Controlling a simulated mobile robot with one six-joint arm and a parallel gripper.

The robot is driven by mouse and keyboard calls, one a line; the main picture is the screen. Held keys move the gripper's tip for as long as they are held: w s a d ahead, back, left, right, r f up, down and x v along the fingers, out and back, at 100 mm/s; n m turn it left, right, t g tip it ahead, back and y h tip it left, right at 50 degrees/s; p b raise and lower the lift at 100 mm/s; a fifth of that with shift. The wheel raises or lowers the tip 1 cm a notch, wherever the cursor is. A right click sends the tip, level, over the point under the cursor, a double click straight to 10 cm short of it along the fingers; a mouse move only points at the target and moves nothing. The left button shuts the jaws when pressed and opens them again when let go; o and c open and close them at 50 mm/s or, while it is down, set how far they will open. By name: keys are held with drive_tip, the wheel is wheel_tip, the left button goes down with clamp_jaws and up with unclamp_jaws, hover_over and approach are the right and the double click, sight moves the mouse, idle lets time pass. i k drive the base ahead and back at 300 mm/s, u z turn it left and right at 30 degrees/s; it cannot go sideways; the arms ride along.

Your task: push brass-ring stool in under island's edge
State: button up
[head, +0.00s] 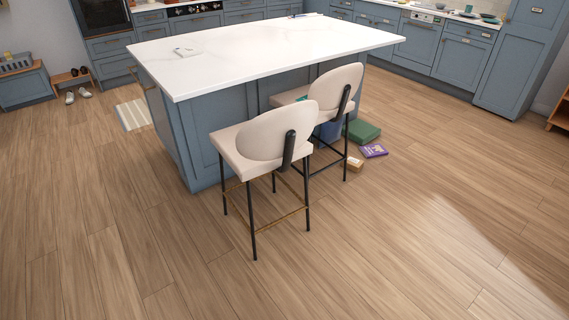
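The brass-ring stool (262,139) is the nearer of two cream stools at the island. It stands upright on black legs with a brass footrest ring (281,217) low between them. Its rounded back faces me, and its seat (229,158) points toward the island's blue side panel. The seat appears to stand out from the white island top's edge (250,80), though the exact gap is hard to tell. The island (188,130) has blue panels below an overhanging white top. My gripper is not in view.
A second cream stool (338,87) with a dark footrest stands just behind and right. Beside it on the floor are a green box (361,131), a purple box (374,151), a small tan box (355,163) and a blue bin (328,131). The wooden foreground floor is clear.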

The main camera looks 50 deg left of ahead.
sight(264, 144)
drive_tip(key=i, duration=0.6)
drive_tip(key=u, duration=3.9)
drive_tip(key=i, duration=0.1)
drive_tip(key=z, duration=2.95)
drive_tip(key=k, duration=0.2)
drive_tip(key=u, duration=2.9)
drive_tip(key=k, duration=0.2)
drive_tip(key=z, duration=0.2)
